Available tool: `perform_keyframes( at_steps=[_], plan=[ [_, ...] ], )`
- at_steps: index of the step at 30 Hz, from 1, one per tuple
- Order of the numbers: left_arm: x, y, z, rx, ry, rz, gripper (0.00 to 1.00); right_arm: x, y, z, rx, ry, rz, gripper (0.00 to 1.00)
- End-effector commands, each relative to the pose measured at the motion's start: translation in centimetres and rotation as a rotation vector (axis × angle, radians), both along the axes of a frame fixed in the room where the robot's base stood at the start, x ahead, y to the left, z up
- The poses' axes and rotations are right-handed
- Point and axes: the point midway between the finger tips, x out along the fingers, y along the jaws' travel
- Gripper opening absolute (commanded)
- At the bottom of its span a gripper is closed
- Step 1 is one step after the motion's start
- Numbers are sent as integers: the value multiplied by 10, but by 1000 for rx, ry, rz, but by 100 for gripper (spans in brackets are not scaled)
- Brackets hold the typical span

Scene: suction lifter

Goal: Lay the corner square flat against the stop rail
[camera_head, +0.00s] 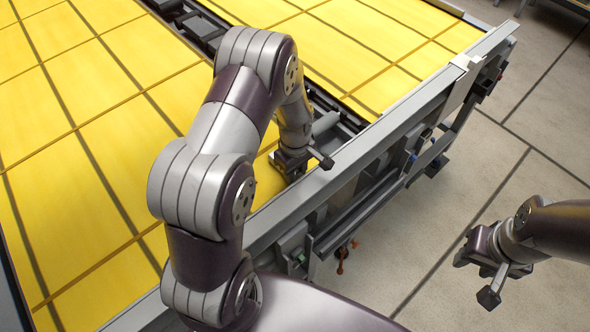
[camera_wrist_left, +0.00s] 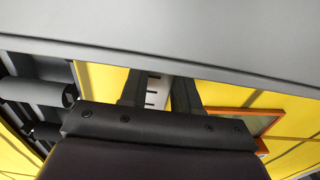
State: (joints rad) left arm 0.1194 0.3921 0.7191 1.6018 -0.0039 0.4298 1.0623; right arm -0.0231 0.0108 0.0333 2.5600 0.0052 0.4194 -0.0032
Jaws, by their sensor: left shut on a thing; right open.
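The stop rail (camera_head: 345,165) is a long grey beam along the near edge of the yellow table, and a grey beam (camera_wrist_left: 160,42) crosses the top of the left wrist view. My left gripper (camera_head: 291,164) is low over the yellow surface just inside the rail. In the left wrist view its fingers are shut on a pale slotted piece (camera_wrist_left: 156,91), which seems to be the corner square. Most of it is hidden by the fingers and wrist; whether it touches the rail or lies flat I cannot tell. My right gripper (camera_head: 487,270) is open and empty, over the floor outside the rail.
The yellow panels (camera_head: 80,165) are marked with a dark grid. A dark channel with rollers (camera_wrist_left: 35,90) runs between panels beside my left gripper. An orange-edged part (camera_wrist_left: 258,124) lies right of the fingers. A pale bracket (camera_head: 463,82) crosses the rail farther along. Floor right of the rail is open.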

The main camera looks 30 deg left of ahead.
Motion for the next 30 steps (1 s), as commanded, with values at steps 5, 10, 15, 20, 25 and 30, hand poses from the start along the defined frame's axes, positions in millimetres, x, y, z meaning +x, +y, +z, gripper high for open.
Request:
perform_keyframes(
  at_steps=[5, 10, 15, 20, 25, 30],
  plan=[
    [0, 0, 0, 1, -1, 0, 44, 0, 0, 0, 0, 0, 0, 43],
    [0, 0, 0, 0, -1, 0, 61, 0, 0, 0, 0, 0, 0, 43],
    [0, 0, 1, 0, -1, 0, 61, 0, 0, 0, 0, 0, 0, 43],
    [1, 0, 23, 1, -6, 0, 61, 0, 0, -7, 0, 0, 0, 43],
    [2, 0, 70, 1, -8, 0, 61, 0, 0, -18, 0, 0, 0, 43],
    [1, 0, 108, 1, -6, 0, 61, 0, 0, -24, 0, 0, 0, 43]
  ],
)
